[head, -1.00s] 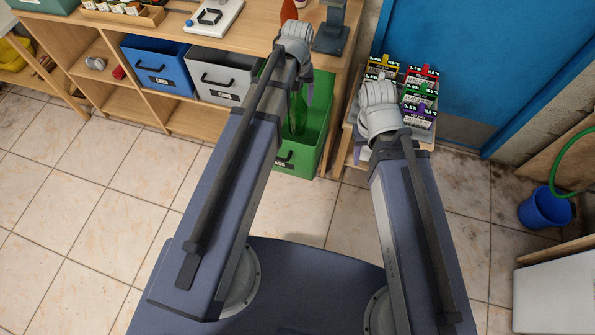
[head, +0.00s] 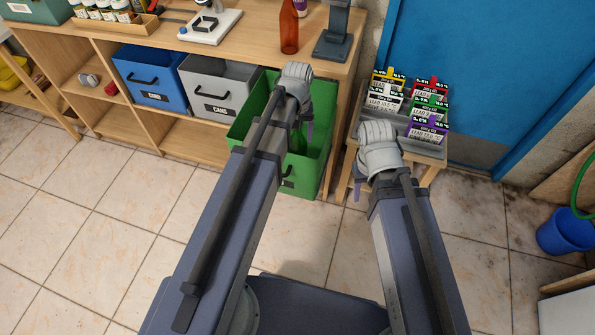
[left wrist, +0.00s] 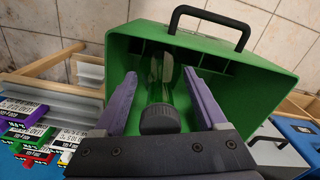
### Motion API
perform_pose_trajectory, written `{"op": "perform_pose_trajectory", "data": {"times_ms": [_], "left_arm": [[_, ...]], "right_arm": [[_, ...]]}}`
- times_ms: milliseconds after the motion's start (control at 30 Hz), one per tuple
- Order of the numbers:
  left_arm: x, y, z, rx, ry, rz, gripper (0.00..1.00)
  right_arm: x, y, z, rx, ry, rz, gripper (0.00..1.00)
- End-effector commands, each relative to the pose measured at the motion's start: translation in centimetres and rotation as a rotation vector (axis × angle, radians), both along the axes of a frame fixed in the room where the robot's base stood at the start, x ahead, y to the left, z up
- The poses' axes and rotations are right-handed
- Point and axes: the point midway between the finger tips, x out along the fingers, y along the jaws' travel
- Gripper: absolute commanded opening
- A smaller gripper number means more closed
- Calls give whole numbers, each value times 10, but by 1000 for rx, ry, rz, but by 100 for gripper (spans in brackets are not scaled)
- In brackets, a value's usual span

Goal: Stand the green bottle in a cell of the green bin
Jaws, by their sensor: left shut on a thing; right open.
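The green bin (head: 310,178) juts out from under the right end of the wooden bench. My left gripper (head: 305,132) is over the bin, mostly hidden by its own wrist in the head view. A bit of the bottle (head: 297,143) shows against the bin's inside. The bottle points down into the bin; I cannot tell whether it touches the floor or which cell it is over. My right gripper (head: 360,190) is open and empty, right of the bin.
A grey bin (head: 215,90) and a blue bin (head: 150,80) stand left of the green bin. A brown bottle (head: 289,30) and a dark stand (head: 335,40) are on the bench. A small table with labelled boxes (head: 430,108) stands at right. The tiled floor in front is clear.

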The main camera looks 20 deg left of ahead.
Motion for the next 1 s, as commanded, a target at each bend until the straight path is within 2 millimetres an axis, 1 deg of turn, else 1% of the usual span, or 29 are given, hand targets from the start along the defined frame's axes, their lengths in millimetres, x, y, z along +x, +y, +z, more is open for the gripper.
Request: {"op": "perform_pose_trajectory", "data": {"times_ms": [33,400,500,600,800,867,1000], "left_arm": [[0,0,-19,0,0,0,0],[0,0,-86,0,0,0,0],[0,0,-100,0,0,0,0],[0,0,-105,0,0,0,0],[0,0,-105,0,0,0,0],[0,0,-109,0,0,0,0],[0,0,-127,0,0,0,0]], "right_arm": [[0,0,-20,0,0,0,50],[0,0,-86,0,0,0,50],[0,0,-100,0,0,0,50],[0,0,-105,0,0,0,50],[0,0,-105,0,0,0,50],[0,0,-109,0,0,0,50],[0,0,-127,0,0,0,50]]}}
